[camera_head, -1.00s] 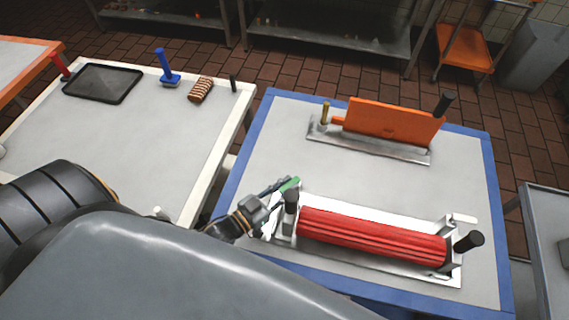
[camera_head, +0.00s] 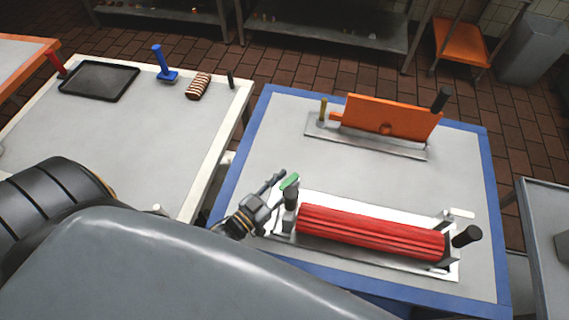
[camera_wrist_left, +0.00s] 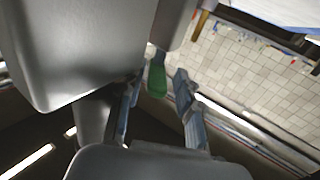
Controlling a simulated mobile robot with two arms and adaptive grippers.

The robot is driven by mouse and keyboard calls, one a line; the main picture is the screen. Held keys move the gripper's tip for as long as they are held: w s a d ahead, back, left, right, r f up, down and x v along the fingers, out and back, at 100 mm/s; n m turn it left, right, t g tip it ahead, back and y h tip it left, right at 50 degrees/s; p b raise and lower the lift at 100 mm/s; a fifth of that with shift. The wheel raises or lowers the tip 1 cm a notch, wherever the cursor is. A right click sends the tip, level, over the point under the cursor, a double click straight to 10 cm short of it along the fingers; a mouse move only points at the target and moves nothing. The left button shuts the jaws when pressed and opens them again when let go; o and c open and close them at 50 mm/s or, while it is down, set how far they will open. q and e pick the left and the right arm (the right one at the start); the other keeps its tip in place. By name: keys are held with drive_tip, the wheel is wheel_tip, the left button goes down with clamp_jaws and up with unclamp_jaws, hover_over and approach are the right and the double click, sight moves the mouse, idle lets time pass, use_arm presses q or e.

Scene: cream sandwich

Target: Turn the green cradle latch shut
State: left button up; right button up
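The green latch (camera_head: 289,181) stands at the left end of the cradle (camera_head: 404,267), beside a black upright post (camera_head: 291,199). A red ridged roller (camera_head: 370,233) lies in the cradle. My left gripper (camera_head: 272,198) is just left of the latch, with its fingers spread and one finger beside the green handle. In the left wrist view the green latch (camera_wrist_left: 157,79) shows between the two parted fingers (camera_wrist_left: 158,92), with gaps visible on both sides. Whether a fingertip touches it cannot be told. My right gripper is not in view.
The cradle sits on a blue-edged table (camera_head: 492,190). Behind it an orange plate (camera_head: 380,117) stands on a metal base (camera_head: 365,138), with clear tabletop between. A white-edged table at left holds a black tray (camera_head: 100,80), a blue-handled tool (camera_head: 163,66) and a striped brown item (camera_head: 198,87).

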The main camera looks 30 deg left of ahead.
use_arm(q)
drive_tip(key=shift+d, duration=0.25)
drive_tip(key=shift+f+h, duration=0.1)
drive_tip(key=shift+h, duration=0.2)
